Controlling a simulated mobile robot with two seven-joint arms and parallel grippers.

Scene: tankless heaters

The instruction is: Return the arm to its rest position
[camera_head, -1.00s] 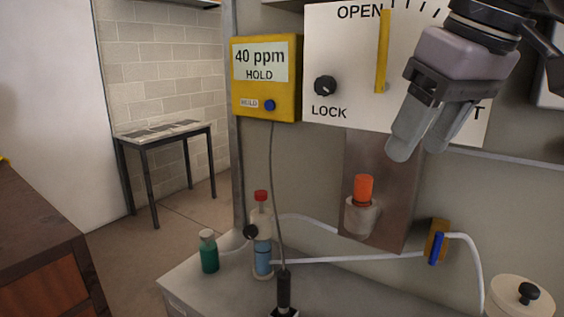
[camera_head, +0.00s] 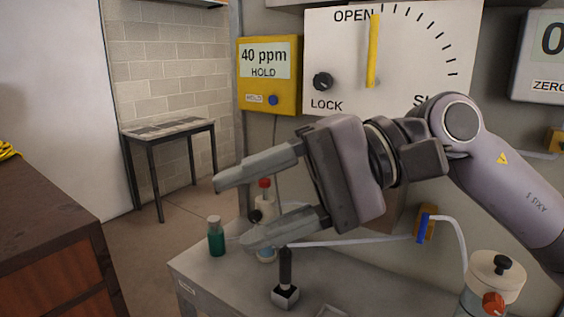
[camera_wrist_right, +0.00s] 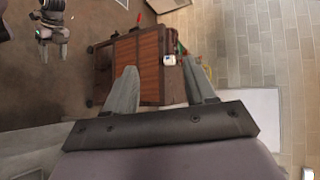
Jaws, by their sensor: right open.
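My right gripper (camera_head: 232,212) is open and empty, its two grey fingers spread apart and pointing left in the head view. Its arm comes in from the right, in front of the bench and the dial panel. In the right wrist view the same gripper (camera_wrist_right: 158,66) has nothing between its fingers. What looks like my left gripper (camera_wrist_right: 53,35) hangs small at the upper left of the right wrist view; its finger opening is unclear. It does not show in the head view.
The grey bench (camera_head: 205,275) carries a green bottle (camera_head: 216,238), a red-capped bottle (camera_head: 264,203) partly hidden by my gripper, a black-handled switch (camera_head: 286,280) and a lidded pot (camera_head: 497,275). Behind are the yellow meter (camera_head: 268,105) and dial panel (camera_head: 420,60). A wooden cabinet (camera_head: 60,240) stands left.

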